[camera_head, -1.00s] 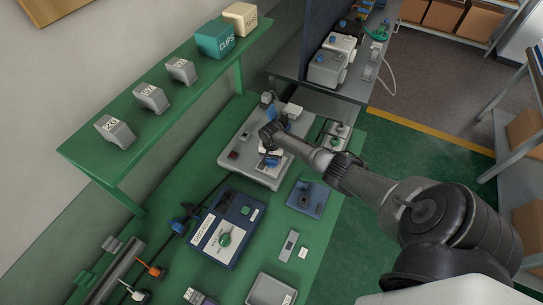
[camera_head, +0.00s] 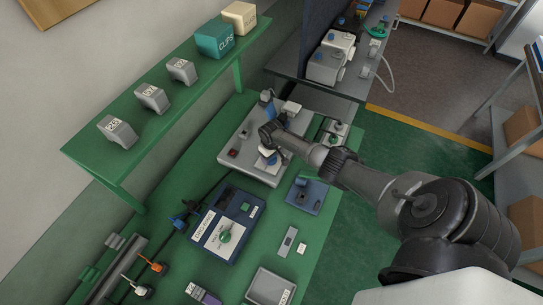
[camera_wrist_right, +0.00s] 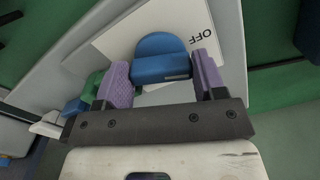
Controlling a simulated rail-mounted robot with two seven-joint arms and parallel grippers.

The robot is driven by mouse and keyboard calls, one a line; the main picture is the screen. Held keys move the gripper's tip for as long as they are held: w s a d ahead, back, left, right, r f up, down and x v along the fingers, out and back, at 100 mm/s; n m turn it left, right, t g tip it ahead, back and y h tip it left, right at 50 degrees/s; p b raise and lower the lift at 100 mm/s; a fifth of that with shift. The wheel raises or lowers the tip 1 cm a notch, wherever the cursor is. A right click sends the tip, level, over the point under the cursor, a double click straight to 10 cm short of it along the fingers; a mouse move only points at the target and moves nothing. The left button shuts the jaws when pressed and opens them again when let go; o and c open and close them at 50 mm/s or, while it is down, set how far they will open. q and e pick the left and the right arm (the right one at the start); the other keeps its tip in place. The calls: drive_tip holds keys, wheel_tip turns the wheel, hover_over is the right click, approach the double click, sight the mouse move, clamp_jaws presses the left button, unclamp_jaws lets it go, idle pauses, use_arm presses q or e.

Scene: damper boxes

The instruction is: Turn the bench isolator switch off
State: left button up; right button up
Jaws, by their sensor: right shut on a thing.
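The blue switch knob (camera_wrist_right: 161,58) stands on a white plate (camera_wrist_right: 197,25) marked OFF in the right wrist view. My right gripper (camera_wrist_right: 161,78) has its purple finger pads on both sides of the knob and is shut on it. In the head view my right gripper (camera_head: 268,157) reaches down over the grey box (camera_head: 235,150) on the green bench and hides much of the plate. Which way the knob points against the markings is not clear. My left gripper is not in view.
A blue box (camera_head: 212,252) with a green knob (camera_head: 225,236) sits nearer on the bench. A green shelf (camera_head: 150,140) with several grey bins overhangs the left side.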

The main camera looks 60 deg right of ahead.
drive_tip(key=n, duration=0.3)
drive_tip(key=shift+f, duration=0.2)
drive_tip(key=shift+n, duration=0.5)
drive_tip(key=shift+s+f, duration=0.1)
